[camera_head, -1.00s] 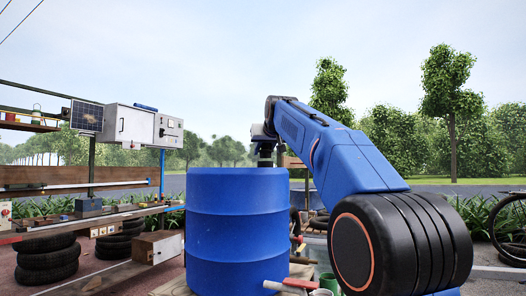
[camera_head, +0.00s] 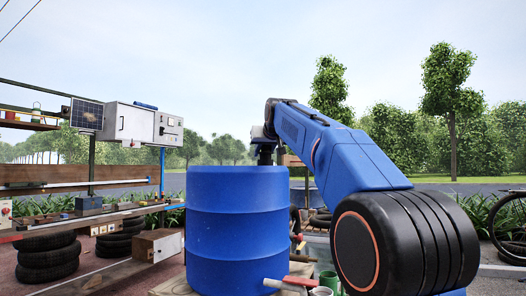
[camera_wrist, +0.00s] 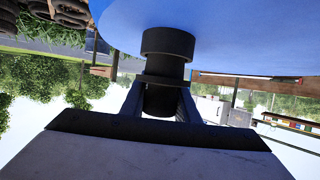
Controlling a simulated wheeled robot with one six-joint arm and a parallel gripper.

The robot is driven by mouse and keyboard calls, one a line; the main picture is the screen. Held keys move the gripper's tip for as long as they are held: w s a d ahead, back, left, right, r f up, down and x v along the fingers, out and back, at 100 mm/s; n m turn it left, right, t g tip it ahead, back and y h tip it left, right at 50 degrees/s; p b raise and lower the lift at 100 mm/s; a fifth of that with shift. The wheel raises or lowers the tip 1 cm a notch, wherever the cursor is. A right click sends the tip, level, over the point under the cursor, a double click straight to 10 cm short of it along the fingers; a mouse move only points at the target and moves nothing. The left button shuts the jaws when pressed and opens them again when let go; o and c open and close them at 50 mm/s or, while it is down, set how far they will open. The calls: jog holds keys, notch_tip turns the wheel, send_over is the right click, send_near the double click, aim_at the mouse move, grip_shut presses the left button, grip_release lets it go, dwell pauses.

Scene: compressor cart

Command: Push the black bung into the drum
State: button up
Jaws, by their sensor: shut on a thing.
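The blue drum (camera_head: 238,235) stands upright in the middle of the head view. Its blue top (camera_wrist: 220,25) fills the upper part of the upside-down wrist view. My gripper (camera_head: 264,150) is above the far right part of the drum's top, pointing down. In the wrist view my gripper (camera_wrist: 162,92) is shut on the black bung (camera_wrist: 162,98), with one finger on each side. A wider black ring (camera_wrist: 168,42) lies between the bung and the drum top. Whether that ring is part of the bung or a collar on the drum, I cannot tell. The drum's rim partly hides the contact in the head view.
A red-handled hammer (camera_head: 288,284) and a green cup (camera_head: 329,281) lie at the drum's front right. Shelves with a grey box (camera_head: 130,122) and stacked tyres (camera_head: 48,258) stand at the left. The air above the drum is otherwise clear.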

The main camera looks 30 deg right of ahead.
jog(key=shift+f, duration=0.95)
jog(key=o, duration=1.1)
jog(key=v, duration=1.7)
jog(key=shift+s, duration=0.2)
